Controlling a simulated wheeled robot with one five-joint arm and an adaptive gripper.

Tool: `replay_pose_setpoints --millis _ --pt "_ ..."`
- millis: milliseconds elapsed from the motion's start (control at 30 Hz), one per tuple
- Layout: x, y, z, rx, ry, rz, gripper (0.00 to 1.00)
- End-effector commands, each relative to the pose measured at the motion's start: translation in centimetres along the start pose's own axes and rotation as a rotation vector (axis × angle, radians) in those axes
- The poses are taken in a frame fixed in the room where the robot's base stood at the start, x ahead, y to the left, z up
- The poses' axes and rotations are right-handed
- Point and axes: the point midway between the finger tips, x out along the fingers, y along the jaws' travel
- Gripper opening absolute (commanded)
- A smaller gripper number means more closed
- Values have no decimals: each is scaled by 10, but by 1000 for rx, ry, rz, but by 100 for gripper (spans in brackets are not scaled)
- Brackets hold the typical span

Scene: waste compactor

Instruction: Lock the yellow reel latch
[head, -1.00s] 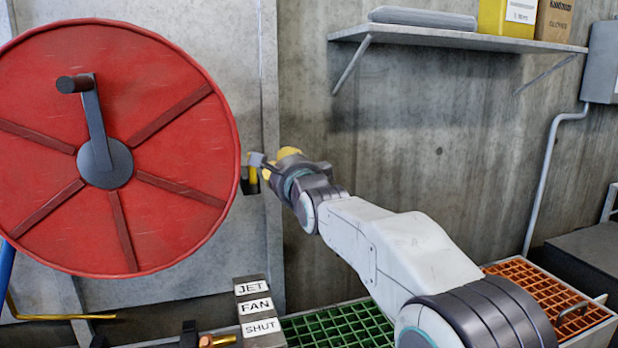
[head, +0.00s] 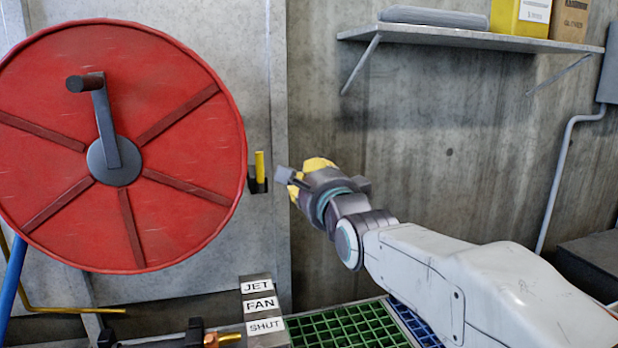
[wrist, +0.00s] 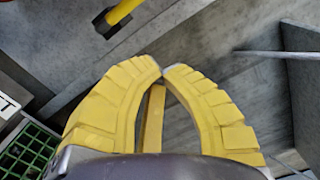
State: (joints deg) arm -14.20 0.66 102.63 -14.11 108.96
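The yellow latch (head: 260,165) is a short bar standing upright in a dark bracket at the right rim of the red reel (head: 60,130). It also shows at the top of the wrist view (wrist: 122,12), slanted, with its dark bracket. My gripper (head: 288,178) is just right of the latch in the head view, with a gap between them. In the wrist view my gripper's yellow fingers (wrist: 163,69) have their tips almost together, with no latch between them. A yellow strip shows behind the fingers; I cannot tell what it is.
A dark crank handle sits on the reel's face. Labels JET, FAN and SHUT (head: 262,304) stand below, beside a green grate (head: 340,328). A shelf (head: 470,38) with boxes hangs at upper right. The concrete wall right of my gripper is clear.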

Motion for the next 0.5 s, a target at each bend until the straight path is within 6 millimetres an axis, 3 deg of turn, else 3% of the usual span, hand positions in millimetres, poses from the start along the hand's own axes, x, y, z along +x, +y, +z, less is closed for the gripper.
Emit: replay_pose_setpoints --millis 200,500 --pt "-11 -1 0 0 -1 -1 0" --pt "-13 0 0 0 0 0 0"
